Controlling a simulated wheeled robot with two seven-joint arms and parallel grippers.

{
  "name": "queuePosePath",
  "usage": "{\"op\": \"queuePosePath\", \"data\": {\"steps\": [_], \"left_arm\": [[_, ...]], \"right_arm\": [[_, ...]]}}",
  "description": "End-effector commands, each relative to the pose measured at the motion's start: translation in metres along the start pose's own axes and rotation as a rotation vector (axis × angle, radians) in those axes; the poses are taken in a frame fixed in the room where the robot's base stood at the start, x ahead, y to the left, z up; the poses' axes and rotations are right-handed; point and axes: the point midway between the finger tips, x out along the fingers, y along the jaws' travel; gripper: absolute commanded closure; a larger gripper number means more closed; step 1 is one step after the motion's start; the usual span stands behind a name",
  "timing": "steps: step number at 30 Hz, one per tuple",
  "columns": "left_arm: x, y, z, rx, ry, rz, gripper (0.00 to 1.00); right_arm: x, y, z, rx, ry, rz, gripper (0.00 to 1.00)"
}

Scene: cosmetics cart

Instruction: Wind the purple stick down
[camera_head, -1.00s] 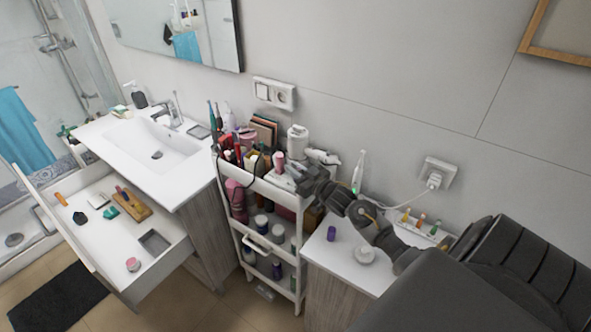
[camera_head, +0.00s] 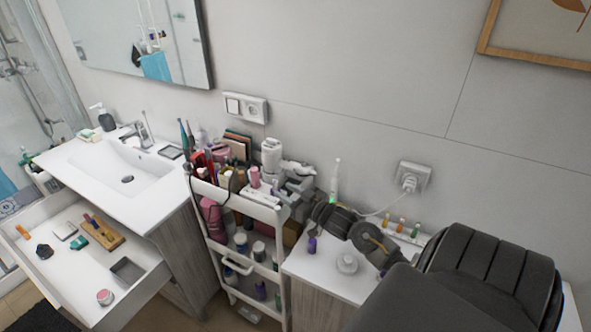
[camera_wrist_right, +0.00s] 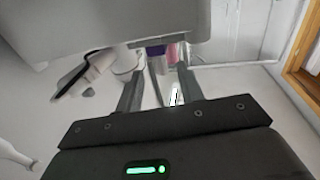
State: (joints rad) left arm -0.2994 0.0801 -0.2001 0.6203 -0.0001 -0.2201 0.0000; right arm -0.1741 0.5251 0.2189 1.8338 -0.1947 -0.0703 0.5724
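A small purple cylinder (camera_head: 311,245) stands on the white top of the low cabinet; I cannot tell whether it is the purple stick or only a cap. A pink cylinder (camera_head: 254,177) stands upright on the cart's top tier. My right gripper (camera_head: 287,192) is over the right end of that tier, to the right of the pink cylinder. In the right wrist view its two fingers (camera_wrist_right: 158,88) are spread apart, with nothing clearly held. A purple patch (camera_wrist_right: 156,50) and a pink one show beyond them, partly hidden by a large grey block. My left gripper is not in view.
The white cart (camera_head: 263,212) is crowded with bottles and brushes. An open drawer (camera_head: 75,270) with small items is at left. A plug cable hangs behind my right arm.

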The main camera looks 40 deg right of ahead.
Motion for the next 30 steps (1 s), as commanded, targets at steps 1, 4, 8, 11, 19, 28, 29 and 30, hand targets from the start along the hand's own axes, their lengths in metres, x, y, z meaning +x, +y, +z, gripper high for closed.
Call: {"op": "queuePosePath", "data": {"steps": [1,4,8,11,19,28,29,30], "left_arm": [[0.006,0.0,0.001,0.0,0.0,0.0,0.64],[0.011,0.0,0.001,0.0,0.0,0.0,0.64],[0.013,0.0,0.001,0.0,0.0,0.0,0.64],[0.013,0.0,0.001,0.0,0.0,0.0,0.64],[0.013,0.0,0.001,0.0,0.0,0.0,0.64],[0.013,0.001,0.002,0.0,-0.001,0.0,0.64],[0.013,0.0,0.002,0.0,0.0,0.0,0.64],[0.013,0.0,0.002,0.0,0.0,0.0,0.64]], "right_arm": [[-0.01,-0.001,0.004,-0.003,-0.001,-0.002,0.62],[-0.024,0.0,0.003,-0.002,-0.001,-0.001,0.62],[-0.035,0.0,0.0,-0.001,0.001,0.0,0.62],[-0.038,0.0,0.0,-0.001,0.0,0.0,0.62],[-0.038,0.0,-0.001,-0.001,0.001,0.0,0.62],[-0.038,0.0,-0.001,-0.001,0.001,-0.001,0.62],[-0.038,0.0,-0.001,-0.001,0.001,-0.001,0.62],[-0.037,-0.001,-0.001,-0.001,0.001,-0.001,0.62]]}}
